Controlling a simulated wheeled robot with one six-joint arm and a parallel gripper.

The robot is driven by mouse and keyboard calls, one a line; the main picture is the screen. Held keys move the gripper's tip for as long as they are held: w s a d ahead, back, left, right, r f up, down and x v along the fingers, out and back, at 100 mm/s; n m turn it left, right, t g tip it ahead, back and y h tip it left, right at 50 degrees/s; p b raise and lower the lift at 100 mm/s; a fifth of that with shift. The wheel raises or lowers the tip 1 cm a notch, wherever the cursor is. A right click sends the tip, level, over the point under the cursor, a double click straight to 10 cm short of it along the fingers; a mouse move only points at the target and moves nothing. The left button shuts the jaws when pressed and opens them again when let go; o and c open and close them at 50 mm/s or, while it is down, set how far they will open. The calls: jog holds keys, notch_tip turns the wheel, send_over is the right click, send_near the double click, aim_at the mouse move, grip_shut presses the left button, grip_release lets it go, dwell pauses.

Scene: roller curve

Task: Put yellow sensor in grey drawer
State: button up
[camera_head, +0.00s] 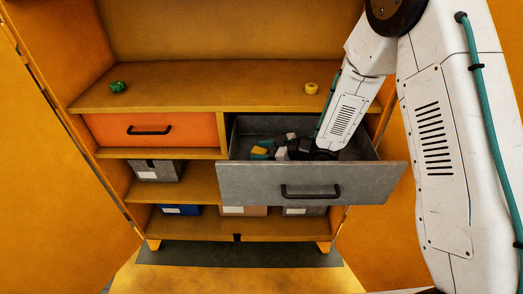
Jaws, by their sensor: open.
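The grey drawer (240,183) is pulled out on the right side of the cabinet. My arm reaches down into it from the right. My gripper (282,152) is inside the drawer, low and pointing left; its fingers are small and partly hidden, and it is open. Another small yellow round thing (311,88) stands on the shelf above the drawer. I cannot tell from its shape which yellow thing is the sensor. The drawer's front hides part of its floor.
A green object (118,87) sits on the shelf (210,92) at the left. An orange drawer (185,130) is shut beside the grey one. Below are a grey bin (155,171), a blue bin (181,210) and other bins. Open cabinet doors flank both sides.

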jog(key=shift+s+d+f, duration=0.1)
jog(key=shift+s+f, duration=0.15)
jog(key=shift+f, duration=0.05)
jog(key=shift+w+r, duration=0.1)
jog(key=shift+r, duration=0.25)
jog(key=v, duration=0.7)
jog(key=shift+w+d+r, duration=0.1)
jog(key=shift+d+r, duration=0.05)
jog(key=shift+r, duration=0.3)
